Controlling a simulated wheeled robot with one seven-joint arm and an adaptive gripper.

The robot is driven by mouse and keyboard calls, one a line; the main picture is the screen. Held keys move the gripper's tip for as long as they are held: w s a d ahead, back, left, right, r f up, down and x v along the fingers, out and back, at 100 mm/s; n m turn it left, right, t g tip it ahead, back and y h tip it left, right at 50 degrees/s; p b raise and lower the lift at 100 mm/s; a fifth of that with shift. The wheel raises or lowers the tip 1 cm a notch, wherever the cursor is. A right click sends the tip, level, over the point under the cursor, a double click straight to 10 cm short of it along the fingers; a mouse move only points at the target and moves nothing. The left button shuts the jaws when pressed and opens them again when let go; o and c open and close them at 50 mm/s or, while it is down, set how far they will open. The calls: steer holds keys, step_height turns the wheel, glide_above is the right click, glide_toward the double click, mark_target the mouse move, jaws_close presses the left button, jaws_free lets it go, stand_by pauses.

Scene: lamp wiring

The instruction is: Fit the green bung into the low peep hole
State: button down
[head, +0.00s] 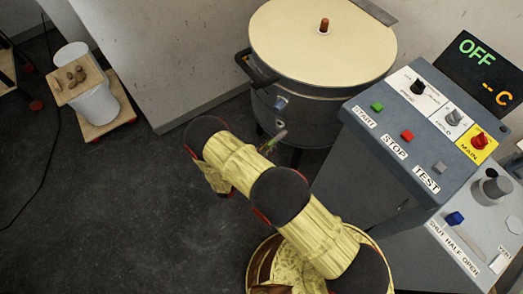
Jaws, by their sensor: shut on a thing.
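The green bung (272,142) is a small, slim piece, green at its lower end and greyish at its tip. It shows just past the edge of my yellow-sleeved arm, with its tip pointing up and right towards the kiln (350,101). My gripper (262,150) is mostly hidden behind the arm and is shut on the bung's lower end. A small pale fitting (281,103) sits higher on the kiln's wall. I cannot make out the low peep hole, nor tell whether the bung's tip touches the kiln.
The kiln's lid carries a brown plug (324,25). A grey control desk (400,140) with buttons stands close on the right, its display (480,70) reading OFF. A white bucket (97,103) under a board stands at the left. The dark floor (100,210) there is mostly clear.

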steer(key=a, duration=0.1)
steer(key=a+f+n+t+y, duration=0.1)
steer(key=a+f+t+y, duration=0.1)
steer(key=shift+a+n, duration=0.4)
steer(key=shift+s, duration=0.1)
steer(key=shift+b+x, duration=0.6)
steer(key=shift+x, duration=1.5)
steer(key=shift+r+b+x, duration=0.15)
steer(key=shift+b+x, duration=0.35)
steer(key=shift+x, duration=1.4)
steer(key=shift+r+b+x, duration=0.15)
steer(key=shift+b+x, duration=0.35)
steer(key=shift+x, duration=1.4)
steer(key=c, duration=1.6)
jaws_free()
steer(key=shift+o, duration=0.3)
